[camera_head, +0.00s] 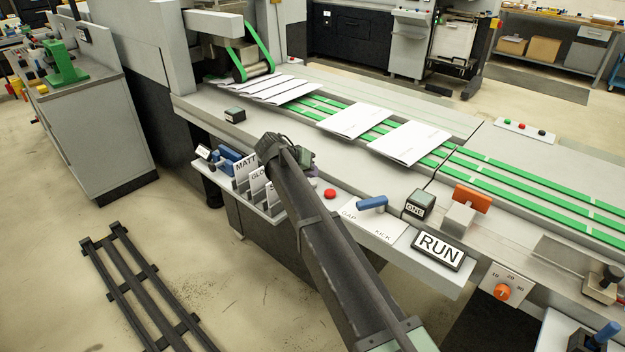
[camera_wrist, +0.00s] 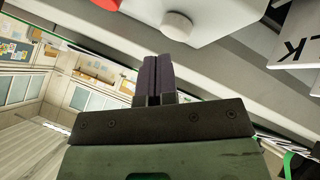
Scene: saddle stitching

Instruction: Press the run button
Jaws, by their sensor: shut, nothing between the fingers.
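A white plate lettered RUN (camera_head: 439,249) in a dark frame sits on the front ledge of the machine, right of centre in the head view. I cannot tell whether the plate itself is the button. My gripper (camera_head: 306,158) is at the far end of my dark arm, well left of the plate and above the ledge. In the wrist view its dark fingers (camera_wrist: 158,78) are together and empty. A white round knob (camera_wrist: 177,26) shows just beyond the fingertips, apparently not touching them. The RUN plate is not recognisable in the wrist view.
A red button (camera_head: 330,193) is on the ledge near my gripper. Lettered cards (camera_head: 245,168) stand left. White sheets (camera_head: 408,142) lie on green belts behind.

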